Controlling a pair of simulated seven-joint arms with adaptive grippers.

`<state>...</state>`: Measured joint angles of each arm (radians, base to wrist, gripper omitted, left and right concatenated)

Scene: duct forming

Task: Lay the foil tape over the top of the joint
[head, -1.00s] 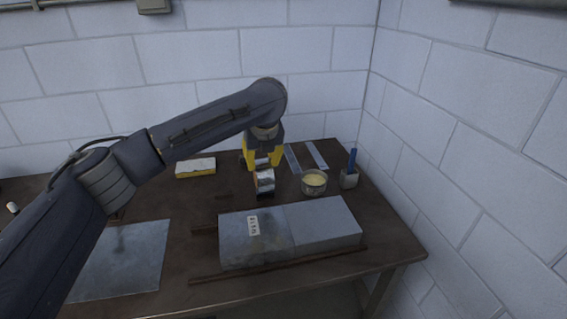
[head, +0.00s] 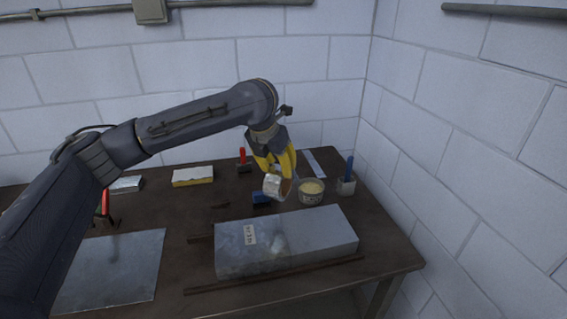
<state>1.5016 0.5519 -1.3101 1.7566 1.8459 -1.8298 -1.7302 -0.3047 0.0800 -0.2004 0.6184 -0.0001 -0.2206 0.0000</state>
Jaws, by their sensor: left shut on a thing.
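A silver roll of foil tape (head: 273,187) is held in my left gripper (head: 276,172), whose yellow fingers are shut on it. The roll is tilted and appears raised, behind the duct in the head view. The tape is apart from the duct. My right gripper is not in view.
A tin of pale paste (head: 311,192) and a brush in a holder (head: 346,184) stand right of the roll. A blue item (head: 261,198) lies just left of it. Dark rails flank the duct. A flat metal sheet (head: 112,270) lies at left.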

